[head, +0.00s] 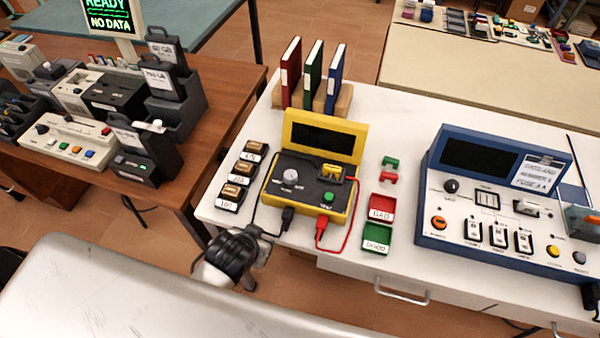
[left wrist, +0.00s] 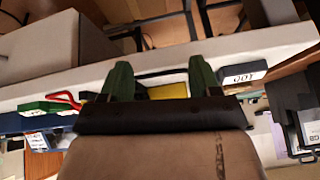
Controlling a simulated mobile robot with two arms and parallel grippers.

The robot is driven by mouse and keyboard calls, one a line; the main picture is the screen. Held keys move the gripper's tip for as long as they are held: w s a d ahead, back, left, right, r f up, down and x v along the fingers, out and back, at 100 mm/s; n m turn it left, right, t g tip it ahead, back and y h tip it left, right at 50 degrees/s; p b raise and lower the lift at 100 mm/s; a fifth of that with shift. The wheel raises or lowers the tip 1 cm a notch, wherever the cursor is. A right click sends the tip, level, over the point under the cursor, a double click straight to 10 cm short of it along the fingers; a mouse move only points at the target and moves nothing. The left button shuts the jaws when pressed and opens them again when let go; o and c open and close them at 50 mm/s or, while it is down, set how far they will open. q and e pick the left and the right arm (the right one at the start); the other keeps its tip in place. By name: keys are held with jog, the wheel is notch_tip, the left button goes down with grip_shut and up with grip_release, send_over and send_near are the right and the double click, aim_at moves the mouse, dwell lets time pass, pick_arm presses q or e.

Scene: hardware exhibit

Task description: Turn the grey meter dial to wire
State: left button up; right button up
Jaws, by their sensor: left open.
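The grey meter dial (head: 291,175) is a round knob on the dark face of the yellow meter (head: 352,148), on the white table. The small lettering around it and its pointer are too small to read. My left gripper (head: 264,238) is at the table's front edge, in front and left of the meter, apart from the dial. In the left wrist view its two green fingers (left wrist: 161,80) are spread and empty, with a yellow part of the meter (left wrist: 168,91) showing between them. The dial is not visible there. My right gripper is not in view.
Black blocks (head: 230,196) stand left of the meter. A black plug (head: 287,217) and a red lead (head: 347,238) lie at its front. Red (head: 381,208) and green (head: 377,238) trays and a blue console (head: 433,190) are to the right. Binders (head: 312,75) stand behind.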

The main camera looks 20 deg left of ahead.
pick_arm(q)
jog(key=w+d+r+t, duration=0.1)
jog(key=w+r+t, duration=0.1)
jog(key=w+r, duration=0.1)
jog(key=w+d+r+t, duration=0.1)
jog(key=w+r+t, duration=0.1)
jog(key=w+r, duration=0.1)
jog(key=w+d+r+t+h, duration=0.1)
jog(key=w+d+r+t, duration=0.1)
jog(key=w+r, duration=0.2)
jog(key=shift+w+r, duration=0.1)
jog(key=shift+r, duration=0.2)
jog(key=w+d+r+m+t+h, duration=0.15)
jog(key=d+r+m+h, duration=0.25)
jog(key=d+r+h, duration=0.45)
jog(key=d+r+m+t+h, duration=0.3)
jog(key=d+r+m+h, duration=0.25)
jog(key=r, duration=0.65)
jog(key=s+d+r+m+g+h, duration=0.1)
jog(key=s+d+m+g+h, duration=0.1)
jog(key=d+m+g+h, duration=0.3)
jog(key=m+g+y, duration=0.4)
jog(key=g+y, duration=0.7)
jog(key=y, duration=0.9)
send_near(290, 174)
jog(key=f, duration=0.3)
jog(key=f+p, duration=0.1)
jog(key=f, duration=0.5)
jog(key=shift+w+f, duration=0.15)
jog(key=shift+w, duration=0.1)
